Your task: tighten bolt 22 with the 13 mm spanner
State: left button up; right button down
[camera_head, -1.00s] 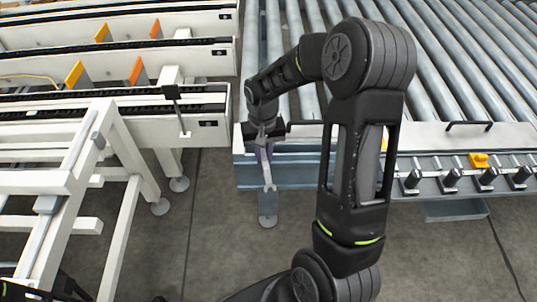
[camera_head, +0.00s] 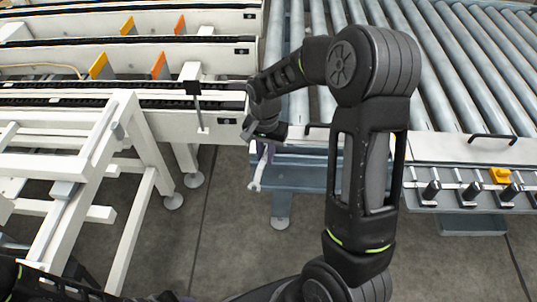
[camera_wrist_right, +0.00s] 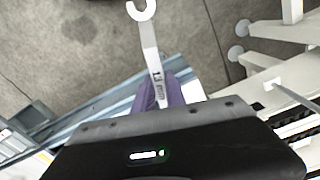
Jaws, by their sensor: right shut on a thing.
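My right gripper (camera_head: 264,152) is shut on the spanner (camera_head: 258,176), which hangs down in front of the roller conveyor's near left corner, its free end tilted a little left. In the right wrist view the spanner (camera_wrist_right: 150,52) sticks out from between the purple fingers (camera_wrist_right: 172,94). It is marked 13, and its open jaw at the top of the picture is empty, over the floor. I cannot pick out bolt 22 in either view. My left gripper is not in view; dark arm parts show at the lower left.
White conveyor frames (camera_head: 130,120) stand at the left. Bare floor (camera_head: 235,225) lies between them.

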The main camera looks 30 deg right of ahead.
jog(key=shift+r+p, duration=1.4)
jog(key=shift+r, duration=0.4)
notch_tip(320, 180, up, 5)
jog(key=p, duration=0.4)
